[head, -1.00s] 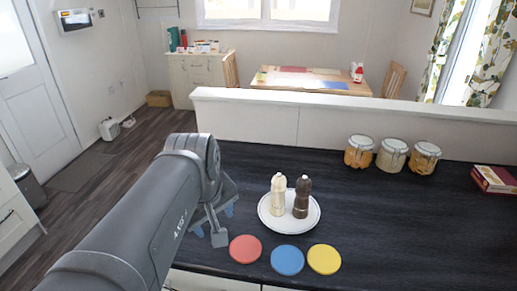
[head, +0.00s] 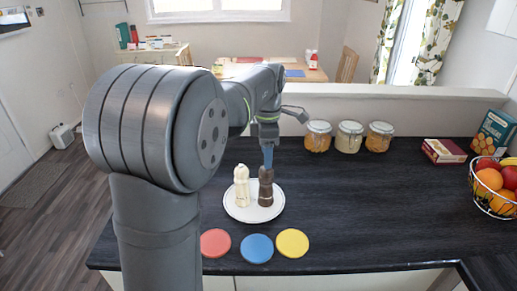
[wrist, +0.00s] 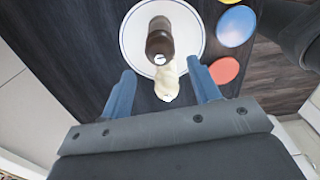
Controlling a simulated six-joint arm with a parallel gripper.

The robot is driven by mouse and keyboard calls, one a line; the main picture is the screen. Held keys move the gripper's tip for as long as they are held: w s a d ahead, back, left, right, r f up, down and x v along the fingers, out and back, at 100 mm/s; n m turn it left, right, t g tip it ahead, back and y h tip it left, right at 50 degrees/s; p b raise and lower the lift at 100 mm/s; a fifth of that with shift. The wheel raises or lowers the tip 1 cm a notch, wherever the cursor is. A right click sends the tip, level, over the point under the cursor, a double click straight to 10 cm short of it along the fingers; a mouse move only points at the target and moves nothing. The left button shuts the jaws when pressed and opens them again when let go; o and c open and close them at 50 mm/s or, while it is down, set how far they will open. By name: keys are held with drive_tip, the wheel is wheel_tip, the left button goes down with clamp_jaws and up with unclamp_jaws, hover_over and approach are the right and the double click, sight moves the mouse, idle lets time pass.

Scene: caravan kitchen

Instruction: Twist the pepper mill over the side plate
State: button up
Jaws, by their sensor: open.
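A dark brown mill (head: 265,190), which looks like the pepper mill, stands upright on the white side plate (head: 253,216). A cream mill (head: 242,188) stands upright to its left on the same plate. My gripper (head: 268,163) points down at the dark mill's top in the head view; I cannot tell whether they touch. In the wrist view, my gripper (wrist: 162,68) is open with nothing held. The cream mill (wrist: 168,82) shows between its blue fingers, and the dark mill (wrist: 159,40) shows just beyond the fingertips, over the plate (wrist: 190,42).
Red (head: 215,243), blue (head: 257,248) and yellow (head: 292,243) discs lie in front of the plate. Three jars (head: 349,137) stand along the back ledge. A box (head: 443,150) and a fruit basket (head: 493,190) are at the right. The dark worktop (head: 370,205) between is clear.

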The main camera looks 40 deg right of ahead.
drive_tip(key=shift+f, duration=3)
drive_tip(key=c, duration=0.8)
